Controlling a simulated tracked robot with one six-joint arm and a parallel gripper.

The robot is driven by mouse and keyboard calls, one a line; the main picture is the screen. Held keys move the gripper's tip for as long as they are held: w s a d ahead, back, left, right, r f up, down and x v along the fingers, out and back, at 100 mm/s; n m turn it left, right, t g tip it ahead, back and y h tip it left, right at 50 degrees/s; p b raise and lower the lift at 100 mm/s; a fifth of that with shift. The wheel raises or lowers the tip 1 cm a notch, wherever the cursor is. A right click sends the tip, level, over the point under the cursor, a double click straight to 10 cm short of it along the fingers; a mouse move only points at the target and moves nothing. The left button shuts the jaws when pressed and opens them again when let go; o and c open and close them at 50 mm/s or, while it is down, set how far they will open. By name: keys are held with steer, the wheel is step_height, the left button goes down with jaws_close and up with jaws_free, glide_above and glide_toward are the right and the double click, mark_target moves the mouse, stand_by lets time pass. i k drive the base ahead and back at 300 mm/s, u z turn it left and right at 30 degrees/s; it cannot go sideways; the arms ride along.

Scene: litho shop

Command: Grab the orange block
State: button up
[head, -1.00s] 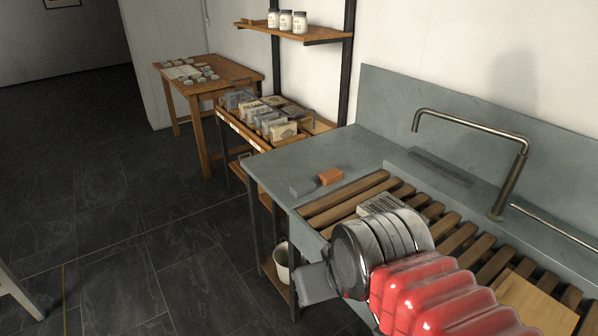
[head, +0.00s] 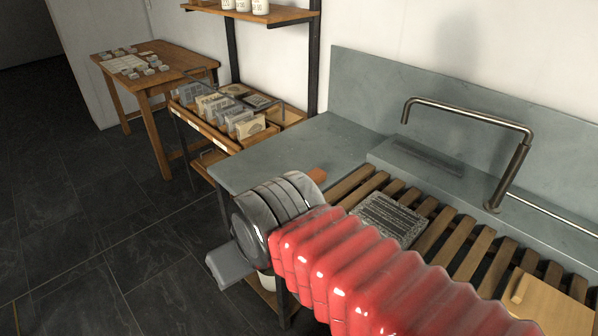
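The orange block (head: 317,175) lies on the grey stone counter (head: 290,150) in the head view, near the left end of the wooden slats. Only a small part of it shows; the dark, ringed end of my arm hides the rest. My gripper (head: 226,268) shows only as a grey piece at the left of the arm's end, in front of the counter's left edge. It is apart from the block in the picture. I cannot see both fingers or whether anything is between them.
A grey, carved-looking slab (head: 388,218) lies on the wooden slats (head: 448,238). A bent metal tap (head: 512,170) stands at the right. A wooden board (head: 550,305) lies at the lower right. A rack of upright slabs (head: 225,112) and a wooden table (head: 160,85) stand at the left.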

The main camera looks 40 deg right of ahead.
mark_target(316, 174)
steer(key=z, duration=0.15)
steer(key=i, duration=0.85)
steer(key=z, duration=0.3)
